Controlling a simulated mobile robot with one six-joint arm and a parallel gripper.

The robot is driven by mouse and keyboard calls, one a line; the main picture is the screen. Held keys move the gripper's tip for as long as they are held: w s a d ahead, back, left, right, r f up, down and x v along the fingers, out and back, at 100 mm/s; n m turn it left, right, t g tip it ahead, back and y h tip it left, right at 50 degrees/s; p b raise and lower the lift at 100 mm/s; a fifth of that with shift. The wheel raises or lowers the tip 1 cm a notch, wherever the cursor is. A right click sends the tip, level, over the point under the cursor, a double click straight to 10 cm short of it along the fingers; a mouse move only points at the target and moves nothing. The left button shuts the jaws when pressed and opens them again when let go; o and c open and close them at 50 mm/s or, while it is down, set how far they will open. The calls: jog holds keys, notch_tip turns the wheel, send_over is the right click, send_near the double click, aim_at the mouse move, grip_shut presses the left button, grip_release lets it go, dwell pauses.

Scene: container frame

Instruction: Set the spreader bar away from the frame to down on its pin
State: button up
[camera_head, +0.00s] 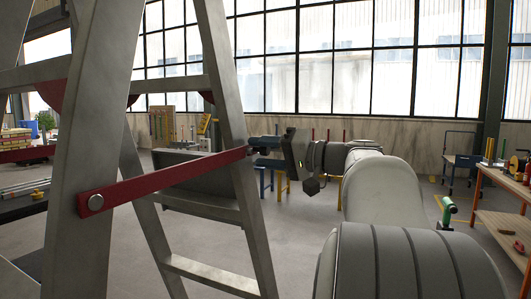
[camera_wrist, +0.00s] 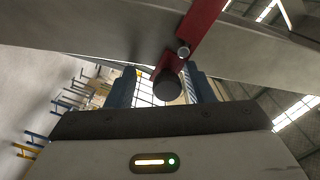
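The red spreader bar (camera_head: 165,180) slopes gently up to the right, from a round pivot bolt (camera_head: 95,202) on the near grey leg of the frame (camera_head: 85,130) to the far leg. In the wrist view the bar (camera_wrist: 205,22) comes down from the top to a dark round knob (camera_wrist: 167,86) at its end. A small grey round pin (camera_wrist: 183,51) shows beside the bar; I cannot tell whether they touch. My gripper (camera_head: 258,148) is at the bar's right end. Its fingers (camera_wrist: 163,90) stand on either side of the knob, with a visible gap on the left.
The frame's far leg (camera_head: 222,90) and lower rungs (camera_head: 210,275) stand close to my gripper. A workbench (camera_head: 500,205) stands at the right. Blue and yellow stands (camera_head: 275,180) are behind the gripper. The floor between is open.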

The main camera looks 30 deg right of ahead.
jog(key=v, duration=0.7)
jog(key=shift+s+d+b, duration=0.25)
jog(key=shift+s+b, duration=0.05)
jog(key=shift+b, duration=0.1)
jog(key=s+a+f+g+h+p, duration=0.25)
jog(key=a+f+g, duration=0.55)
jog(key=a+f, duration=0.9)
jog(key=s+a+f+n+g+h+p, duration=0.2)
jog(key=s+f+h, duration=0.6)
jog(key=s+f, duration=0.4)
notch_tip(320, 180, down, 4)
jog(key=shift+a+r+n+g+p, duration=0.15)
jog(key=shift+a+n+g+p, duration=0.15)
jog(key=shift+a+n+g, duration=0.4)
